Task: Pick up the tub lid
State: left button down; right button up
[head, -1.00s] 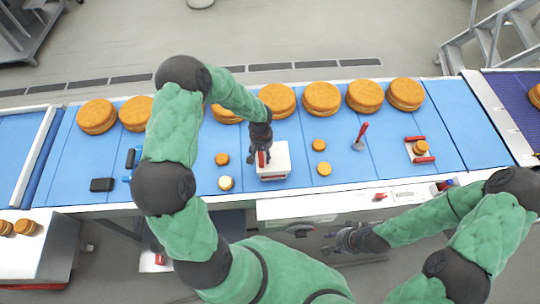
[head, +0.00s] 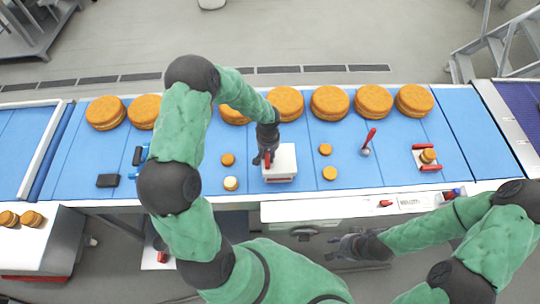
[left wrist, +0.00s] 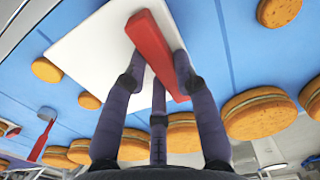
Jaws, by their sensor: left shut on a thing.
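The tub lid is a white square plate with a red bar handle; its white top shows in the left wrist view (left wrist: 92,48) and in the head view (head: 284,157). My left gripper (head: 265,159) is above the lid's left part. In the left wrist view its fingers stand on both sides of the red handle (left wrist: 155,52), shut on it. The white tub (head: 281,178) below, with red at its front, is mostly hidden by the lid; I cannot tell whether the lid is apart from it. My right gripper (head: 347,246) hangs in front of the belt, its fingers unclear.
The blue belt (head: 335,175) carries a row of large round cakes (head: 330,102) at the back. Small rounds (head: 330,173) lie on both sides of the tub. A red-handled tool (head: 368,142) and a small red-ended holder (head: 428,163) are at right, a black block (head: 108,181) at left.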

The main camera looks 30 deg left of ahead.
pick_arm(q)
jog(key=shift+r, duration=0.45)
jog(key=s+d+r, duration=0.4)
jog(key=s+r, duration=0.1)
jog(key=r, duration=0.3)
jog(key=s+d+r, duration=0.4)
jog(key=s+r, duration=0.2)
jog(key=r, duration=0.2)
jog(key=shift+d+r, duration=0.3)
